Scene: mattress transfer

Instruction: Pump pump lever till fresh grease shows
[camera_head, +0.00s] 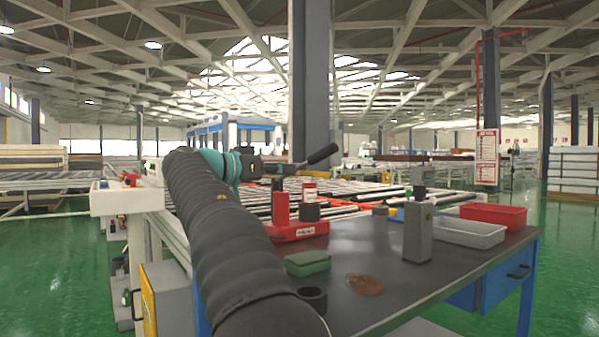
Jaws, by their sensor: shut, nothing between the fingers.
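A lever with a thick black handle (322,153) slants up to the right above the workbench. Its lower left end is close to my gripper (277,170), which is dark, small in view and appears shut and empty. I cannot tell whether gripper and lever touch. Below stands a red pump-like unit (297,231) with a red post (281,206) and a darker cylinder beside it. How the lever joins the unit is unclear. A grey upright block (418,231) stands to the right. A brown smear (365,285) lies on the bench; I cannot tell whether it is grease.
A roller conveyor (350,191) lies behind. Green floor (568,235) is clear at right.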

